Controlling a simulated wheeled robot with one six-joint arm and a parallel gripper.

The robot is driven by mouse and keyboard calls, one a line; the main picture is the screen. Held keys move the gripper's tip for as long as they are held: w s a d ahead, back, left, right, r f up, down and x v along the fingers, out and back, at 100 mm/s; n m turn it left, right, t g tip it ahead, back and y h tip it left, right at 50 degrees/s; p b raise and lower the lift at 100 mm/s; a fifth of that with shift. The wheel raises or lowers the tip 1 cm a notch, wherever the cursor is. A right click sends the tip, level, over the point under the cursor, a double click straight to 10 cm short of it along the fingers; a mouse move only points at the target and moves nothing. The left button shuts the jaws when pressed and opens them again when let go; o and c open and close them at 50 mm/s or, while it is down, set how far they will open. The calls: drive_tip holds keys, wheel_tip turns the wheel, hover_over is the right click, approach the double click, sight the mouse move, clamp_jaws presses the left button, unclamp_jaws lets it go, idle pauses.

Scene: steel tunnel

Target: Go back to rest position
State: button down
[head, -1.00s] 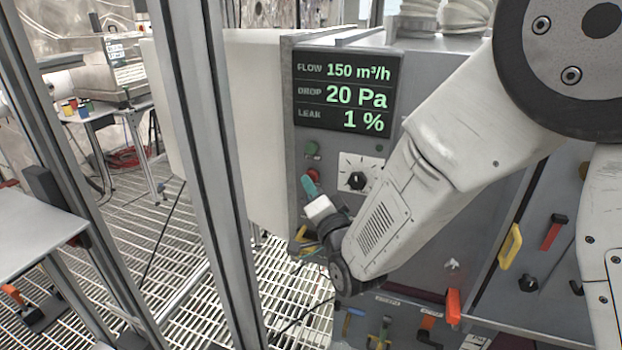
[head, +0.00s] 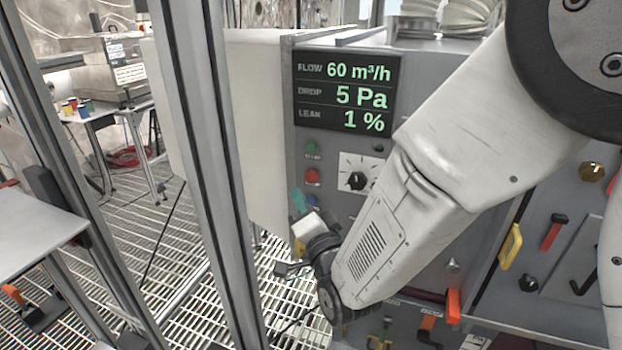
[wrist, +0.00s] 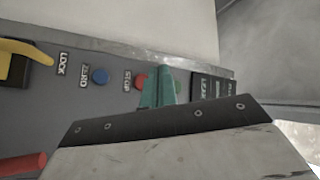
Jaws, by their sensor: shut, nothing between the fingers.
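My gripper (head: 298,203) has teal fingers and hangs in front of the left edge of the grey control panel (head: 327,195), just below and left of the red button (head: 312,176). In the wrist view the teal fingers (wrist: 158,88) are shut with nothing between them, in front of the panel. The red button (wrist: 140,82) shows just behind them, beside the STOP label. My white arm covers the middle of the panel in the head view.
The display (head: 346,92) reads 60 m³/h, 5 Pa and 1 %. A green button (head: 312,147) and a dial (head: 356,180) sit below it. An aluminium post (head: 205,170) stands left of my gripper. A metal table (head: 35,225) is at the left. Grating floor lies between.

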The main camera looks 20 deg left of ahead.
wheel_tip(320, 180, down, 11)
drive_tip(key=s+n+g+h, duration=0.2)
drive_tip(key=n+g+h, duration=0.2)
drive_tip(key=g, duration=0.2)
drive_tip(key=s+d+f+n+g+h, duration=0.15)
drive_tip(key=d+g+h, duration=0.25)
drive_tip(key=d, duration=0.6)
drive_tip(key=s+d+r+g+h, duration=0.1)
drive_tip(key=s+d+r, duration=0.5)
drive_tip(key=d, duration=0.5)
drive_tip(key=s+d+r+m+g+h, duration=0.1)
drive_tip(key=s+d+r+g+h, duration=0.1)
drive_tip(key=s+d+r, duration=0.4)
drive_tip(key=s+d+r+m+g+h, duration=0.1)
drive_tip(key=s+d+r, duration=0.5)
drive_tip(key=d, duration=1.1)
drive_tip(key=shift+s+h, duration=0.6)
drive_tip(key=shift+s, duration=0.3)
drive_tip(key=shift+r, duration=0.1)
